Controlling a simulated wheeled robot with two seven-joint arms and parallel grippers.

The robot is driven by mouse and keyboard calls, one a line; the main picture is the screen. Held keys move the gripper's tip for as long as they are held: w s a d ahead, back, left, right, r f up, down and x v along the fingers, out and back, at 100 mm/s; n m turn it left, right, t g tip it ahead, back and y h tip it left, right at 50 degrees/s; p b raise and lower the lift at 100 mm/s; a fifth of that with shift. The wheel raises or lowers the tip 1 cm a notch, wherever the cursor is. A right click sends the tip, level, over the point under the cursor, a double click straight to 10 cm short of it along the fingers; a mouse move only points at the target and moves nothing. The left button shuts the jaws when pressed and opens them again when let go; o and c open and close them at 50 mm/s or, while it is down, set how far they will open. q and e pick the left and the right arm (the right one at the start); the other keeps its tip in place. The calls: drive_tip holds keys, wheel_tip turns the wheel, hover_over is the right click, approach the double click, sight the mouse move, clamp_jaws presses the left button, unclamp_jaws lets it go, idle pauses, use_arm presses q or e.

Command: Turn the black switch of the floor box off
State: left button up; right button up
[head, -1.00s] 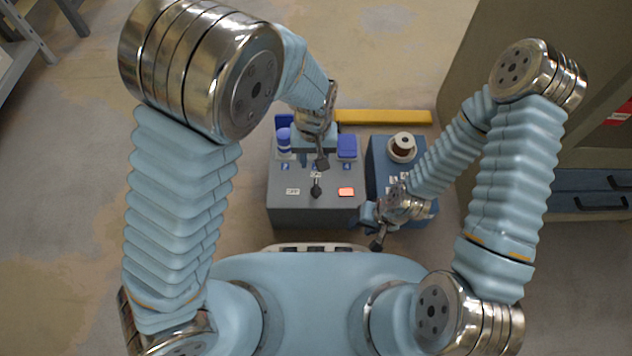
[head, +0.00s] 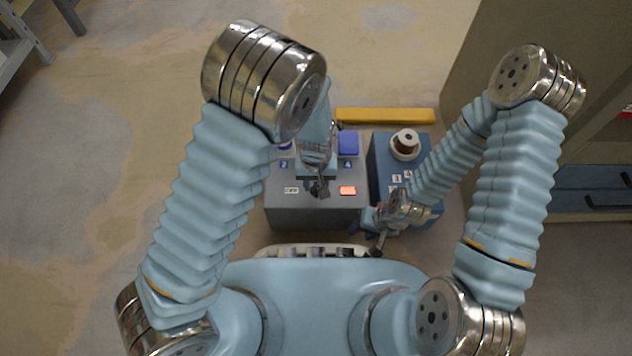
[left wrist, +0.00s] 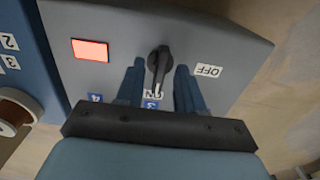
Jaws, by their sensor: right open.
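The grey floor box (head: 290,212) stands in front of my body, with an OFF label (head: 291,190) and a lit red lamp (head: 347,190) on top. My left gripper (head: 319,190) is over the box and mostly hides the black switch in the head view. In the left wrist view the black switch (left wrist: 158,66) lies between the two blue fingers of my left gripper (left wrist: 160,64), with a gap on each side. Its handle points to the ON label (left wrist: 152,95), away from the OFF label (left wrist: 209,70). My right gripper (head: 373,232) is open near the blue box's front.
A blue box (head: 383,170) with a round socket (head: 404,146) stands close on the right. A blue cover (head: 348,144) is at the grey box's back. A yellow bar (head: 385,116) lies behind.

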use_arm(q)
clamp_jaws()
drive_tip(key=shift+r, duration=0.1)
idle(0.3)
drive_tip(key=n+p, duration=0.3)
drive_tip(key=shift+r+n, duration=0.1)
drive_tip(key=shift+n, duration=0.3)
drive_tip(key=n+p, duration=0.2)
drive_tip(key=n, duration=0.2)
drive_tip(key=shift+n+p, duration=0.3)
drive_tip(key=shift+p, duration=0.1)
drive_tip(key=n+p, duration=0.3)
drive_tip(key=n, duration=0.2)
drive_tip(key=n+p, duration=0.2)
drive_tip(key=n, duration=0.2)
drive_tip(key=shift+f+n, duration=0.2)
drive_tip(key=shift+n, duration=0.2)
